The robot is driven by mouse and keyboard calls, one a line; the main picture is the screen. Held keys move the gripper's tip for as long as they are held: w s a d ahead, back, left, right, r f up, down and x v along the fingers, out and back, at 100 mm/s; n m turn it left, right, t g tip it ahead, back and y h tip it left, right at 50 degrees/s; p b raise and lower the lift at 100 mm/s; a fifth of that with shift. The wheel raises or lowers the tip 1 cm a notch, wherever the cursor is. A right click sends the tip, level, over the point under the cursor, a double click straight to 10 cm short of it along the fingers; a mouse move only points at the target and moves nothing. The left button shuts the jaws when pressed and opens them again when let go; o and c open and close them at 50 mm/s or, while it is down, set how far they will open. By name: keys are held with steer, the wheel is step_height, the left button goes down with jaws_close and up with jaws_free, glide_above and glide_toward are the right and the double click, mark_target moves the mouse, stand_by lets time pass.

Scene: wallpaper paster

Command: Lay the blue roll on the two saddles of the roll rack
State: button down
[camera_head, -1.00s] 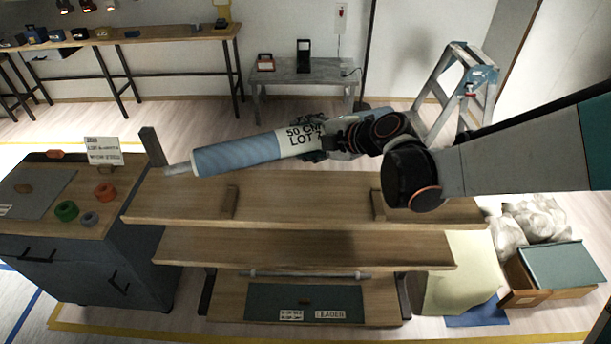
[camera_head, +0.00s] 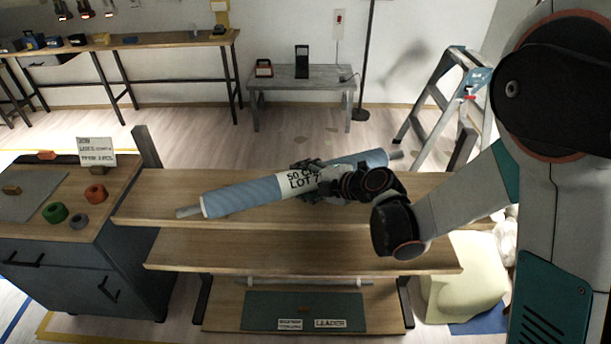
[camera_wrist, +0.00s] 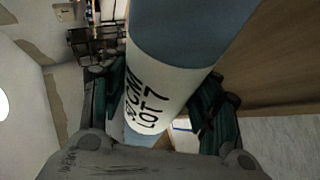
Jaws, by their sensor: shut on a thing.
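The blue roll (camera_head: 240,194) has a white label band reading "50 CM LOT 7" and a grey core showing at both ends. My gripper (camera_head: 308,176) is shut around the label band near its middle. The wrist view shows the roll (camera_wrist: 185,35) between the two fingers of my gripper (camera_wrist: 155,102). The roll is over the top board of the wooden roll rack (camera_head: 140,210), slanting in the picture from lower left to upper right. The two saddles are not clearly visible, apparently behind the roll and arm. I cannot tell whether the roll touches anything below.
A dark post (camera_head: 147,147) stands behind the rack's left end, another (camera_head: 464,150) at its right. A blue-grey cabinet (camera_head: 80,265) with tape rolls adjoins on the left. A stepladder (camera_head: 437,100) stands behind right. A lower shelf holds a green mat (camera_head: 270,312).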

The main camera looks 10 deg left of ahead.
mark_target(306, 191)
steer(key=shift+f+b, duration=0.75)
steer(key=shift+f, duration=1.3)
steer(key=shift+f, duration=0.2)
steer(key=c, duration=0.6)
jaws_free()
steer(key=shift+r, duration=0.2)
